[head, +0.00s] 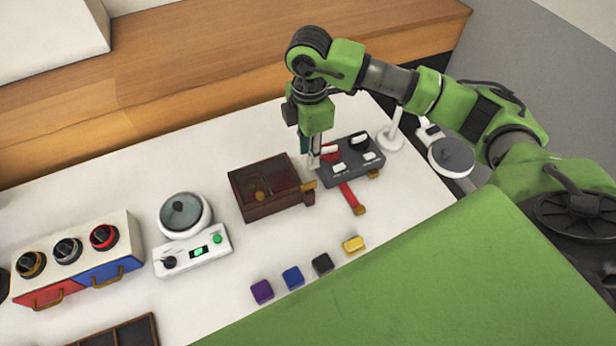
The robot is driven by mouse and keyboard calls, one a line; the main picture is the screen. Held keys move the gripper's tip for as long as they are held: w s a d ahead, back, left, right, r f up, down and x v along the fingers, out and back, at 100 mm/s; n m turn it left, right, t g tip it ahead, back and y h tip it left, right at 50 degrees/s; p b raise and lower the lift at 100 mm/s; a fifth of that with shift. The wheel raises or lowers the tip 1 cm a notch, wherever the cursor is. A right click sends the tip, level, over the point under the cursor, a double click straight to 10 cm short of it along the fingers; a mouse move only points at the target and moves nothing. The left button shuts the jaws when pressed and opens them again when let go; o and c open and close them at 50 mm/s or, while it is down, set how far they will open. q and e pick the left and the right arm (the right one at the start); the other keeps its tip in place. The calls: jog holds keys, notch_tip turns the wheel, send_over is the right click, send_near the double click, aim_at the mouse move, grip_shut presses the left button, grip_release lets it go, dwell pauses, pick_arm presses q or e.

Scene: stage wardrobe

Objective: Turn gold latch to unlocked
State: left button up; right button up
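A dark brown wooden box (262,205) with a dark see-through lid sits at the middle of the white table. A small gold latch (308,185) shows at the box's right side, by its front corner. Another gold piece (260,196) shows on or inside the box. My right gripper (314,164) points down between the box and a grey switch panel, just behind the gold latch. Its fingertips are small and partly blend with the panel, so I cannot tell if they touch anything. My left gripper is out of view.
The grey panel (352,170) has white, black and red controls; a red lever (351,196) sticks out in front. Purple, blue, black and yellow blocks (292,277) lie in front. A scale (190,252) and a knobbed drawer unit (100,260) stand left.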

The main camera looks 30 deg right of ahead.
aim_at(309, 183)
notch_tip(309, 183, down, 12)
jog(key=shift+r+p, duration=0.15)
jog(key=shift+p, duration=1)
jog(key=shift+c, duration=0.4)
grip_shut()
